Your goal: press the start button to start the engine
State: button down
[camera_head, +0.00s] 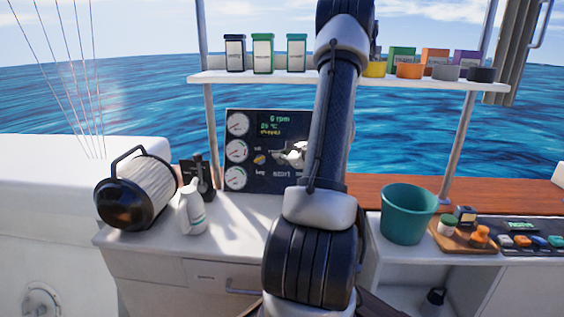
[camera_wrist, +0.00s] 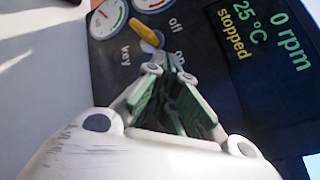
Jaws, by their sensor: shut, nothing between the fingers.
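The dark engine panel (camera_head: 266,182) stands upright behind the counter, with a display (camera_head: 284,124) that reads 0 rpm, 25 °C and stopped in the wrist view (camera_wrist: 255,35). The yellow key knob (camera_head: 259,159) is on the panel; in the wrist view (camera_wrist: 150,36) it appears to lean toward the "on" mark. My gripper (camera_head: 297,152) is in front of the panel, right of the key. In the wrist view its green-padded fingers (camera_wrist: 170,72) are shut and empty, close to the "on" mark. I cannot make out the start button; my gripper and arm cover part of the panel.
A lantern-like filter (camera_head: 147,188), a white bottle (camera_head: 191,210) and a dark object with a lever (camera_head: 199,180) stand left of the panel. A green bucket (camera_head: 407,214) stands to the right. A shelf (camera_head: 300,78) with small containers crosses above.

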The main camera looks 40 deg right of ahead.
jog(key=shift+w+d+f, duration=0.3)
jog(key=shift+w+d, duration=0.15)
jog(key=shift+d, duration=0.1)
dwell(0.8)
dwell(0.3)
jog(key=shift+s+a+r, duration=0.5)
jog(key=shift+s+a, duration=0.2)
jog(key=shift+a, duration=0.15)
jog(key=s+a+r, duration=0.2)
jog(key=s+a, duration=0.1)
jog(key=shift+a, duration=0.2)
dwell(0.9)
